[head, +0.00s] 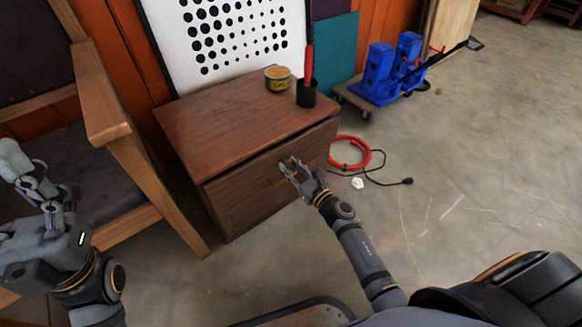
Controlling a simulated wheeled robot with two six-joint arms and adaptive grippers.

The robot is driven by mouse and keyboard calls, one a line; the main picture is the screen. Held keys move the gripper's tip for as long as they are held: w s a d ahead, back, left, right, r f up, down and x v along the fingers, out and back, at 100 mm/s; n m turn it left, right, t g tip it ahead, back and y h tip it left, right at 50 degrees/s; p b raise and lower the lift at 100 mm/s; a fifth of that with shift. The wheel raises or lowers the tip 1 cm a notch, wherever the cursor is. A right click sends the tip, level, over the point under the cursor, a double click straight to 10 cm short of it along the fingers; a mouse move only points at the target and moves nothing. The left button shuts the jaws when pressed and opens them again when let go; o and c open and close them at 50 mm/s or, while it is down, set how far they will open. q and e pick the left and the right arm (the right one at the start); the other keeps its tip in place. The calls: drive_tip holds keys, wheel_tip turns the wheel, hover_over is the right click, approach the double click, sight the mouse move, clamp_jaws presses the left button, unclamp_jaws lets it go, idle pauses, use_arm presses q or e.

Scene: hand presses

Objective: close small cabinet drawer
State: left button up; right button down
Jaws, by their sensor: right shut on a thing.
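The small cabinet (215,115) is a low brown wooden box standing on the floor in the middle left of the head view. Its drawer (240,193) has a front that stands slightly out from under the cabinet top, with a narrow dark gap along its upper edge. My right gripper (290,168) is at the middle of the drawer front, shut on the drawer's handle, which the fingers mostly hide. My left gripper (42,182) is at the far left, away from the cabinet, in front of the chair. It looks open and empty.
A wooden armchair (108,120) is close on the left. A red hose (362,150) and black cable lie at right. Blue presses (378,75) stand behind; the right floor is mostly clear.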

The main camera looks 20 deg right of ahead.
drive_tip(key=shift+w, duration=0.1)
drive_tip(key=shift+x, duration=1.1)
drive_tip(key=c, duration=1.4)
unclamp_jaws()
drive_tip(key=o, duration=0.4)
drive_tip(key=v, duration=1.1)
drive_tip(key=shift+s+d, duration=0.1)
drive_tip(key=shift+s, duration=0.3)
